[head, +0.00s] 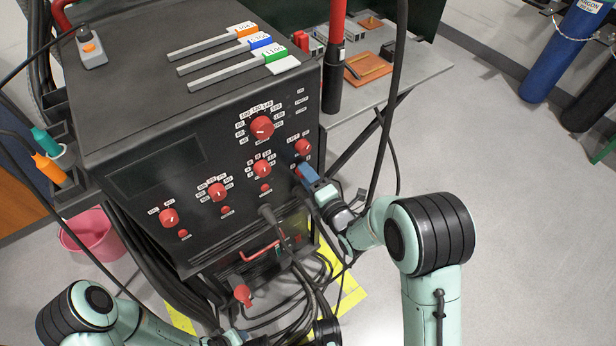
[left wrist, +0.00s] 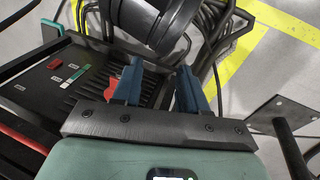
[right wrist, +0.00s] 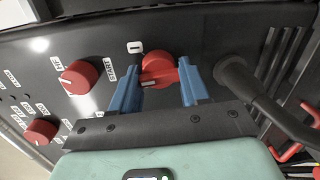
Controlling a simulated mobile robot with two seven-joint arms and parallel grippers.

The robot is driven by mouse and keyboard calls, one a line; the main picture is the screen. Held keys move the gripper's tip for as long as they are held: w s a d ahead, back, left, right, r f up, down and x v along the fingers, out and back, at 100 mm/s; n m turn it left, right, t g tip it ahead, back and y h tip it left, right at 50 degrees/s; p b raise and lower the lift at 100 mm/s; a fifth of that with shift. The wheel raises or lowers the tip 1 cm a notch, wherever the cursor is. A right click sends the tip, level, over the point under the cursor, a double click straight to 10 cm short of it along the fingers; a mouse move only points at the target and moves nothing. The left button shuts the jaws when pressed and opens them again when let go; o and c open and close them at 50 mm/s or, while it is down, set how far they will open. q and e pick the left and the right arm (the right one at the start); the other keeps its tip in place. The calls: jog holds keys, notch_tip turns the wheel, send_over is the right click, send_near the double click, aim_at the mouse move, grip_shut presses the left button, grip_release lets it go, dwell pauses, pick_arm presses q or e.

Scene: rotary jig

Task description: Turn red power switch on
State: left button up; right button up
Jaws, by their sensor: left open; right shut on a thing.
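The red power switch (right wrist: 160,68) is a round red knob on the dark front panel, with a white "I" label at its upper left in the right wrist view. A pale mark shows on its lower left side. My right gripper (right wrist: 160,93) is shut on it, with one blue finger on each side. In the head view, my right gripper (head: 306,176) is at the panel's right edge and hides most of this knob. My left gripper (left wrist: 158,85) is open and empty in the left wrist view, below the dark cylinder.
The welding machine (head: 120,150) carries several other red knobs. A thick black cable (right wrist: 265,92) leaves the panel right of the switch. Cables hang below the front.

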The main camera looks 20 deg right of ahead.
jog(key=m, duration=0.1)
jog(key=m+b, duration=0.1)
jog(key=shift+a+r+m, duration=0.1)
jog(key=shift+r+m, duration=0.1)
jog(key=shift+m, duration=0.1)
jog(key=shift+m+y+b, duration=0.3)
jog(key=shift+m+b, duration=0.1)
jog(key=shift+m, duration=0.4)
jog(key=shift+w+m, duration=0.1)
jog(key=shift+m, duration=0.4)
jog(key=m+b, duration=0.2)
jog(key=shift+r+m+g, duration=0.1)
jog(key=shift+m+g, duration=0.2)
pick_arm(q)
notch_tip(320, 180, down, 7)
jog(key=s+a+g, duration=0.1)
jog(key=s+a, duration=0.1)
jog(key=shift+s+a+y+b, duration=0.2)
jog(key=shift+y+b, duration=0.1)
jog(key=shift+b, duration=0.05)
pick_arm(e)
jog(key=shift+r+m, duration=0.2)
jog(key=shift+m, duration=0.6)
pick_arm(q)
jog(key=shift+r, duration=0.1)
pick_arm(e)
jog(key=o, duration=1)
jog(key=shift+c, duration=0.2)
jog(key=shift+f, duration=0.1)
